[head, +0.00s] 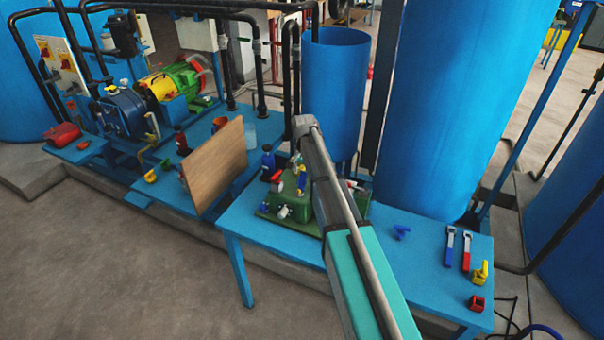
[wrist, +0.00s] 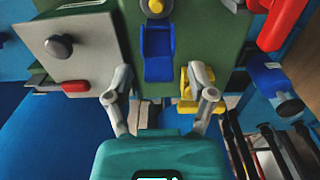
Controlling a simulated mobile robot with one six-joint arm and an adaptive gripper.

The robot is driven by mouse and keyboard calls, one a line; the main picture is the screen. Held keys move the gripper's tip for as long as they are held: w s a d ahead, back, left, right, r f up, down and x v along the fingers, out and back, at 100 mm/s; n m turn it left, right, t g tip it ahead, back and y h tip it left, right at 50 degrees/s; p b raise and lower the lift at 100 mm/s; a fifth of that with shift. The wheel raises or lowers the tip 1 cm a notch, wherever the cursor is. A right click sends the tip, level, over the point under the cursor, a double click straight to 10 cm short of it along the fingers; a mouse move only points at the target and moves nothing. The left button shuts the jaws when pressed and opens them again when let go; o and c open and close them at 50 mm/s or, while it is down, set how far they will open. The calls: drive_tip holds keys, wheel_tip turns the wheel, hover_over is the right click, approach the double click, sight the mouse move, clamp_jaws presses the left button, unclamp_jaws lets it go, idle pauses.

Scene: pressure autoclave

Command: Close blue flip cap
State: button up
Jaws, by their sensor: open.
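The blue flip cap (wrist: 158,52) is in the upper middle of the wrist view, on the face of a green housing (wrist: 195,30). It is a narrow blue flap just below a round yellow-centred knob (wrist: 155,7). My gripper (wrist: 159,97) is open and empty, its two grey fingers spread to either side of the flap's lower end, with no contact that I can see. In the head view the green housing (head: 300,210) stands on a blue table, partly covered by my arm. My gripper cannot be made out there.
In the wrist view a yellow part (wrist: 187,92) lies close to the right finger, a red handle (wrist: 283,22) at upper right and a grey plate with a dark knob (wrist: 58,47) at left. In the head view, a wooden board (head: 215,168) stands left; loose valve handles (head: 449,247) lie right.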

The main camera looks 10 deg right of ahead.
drive_tip(key=shift+c, duration=0.2)
clamp_jaws()
drive_tip(key=shift+a, duration=0.2)
drive_tip(key=shift+d, duration=0.1)
drive_tip(key=shift+s, duration=0.1)
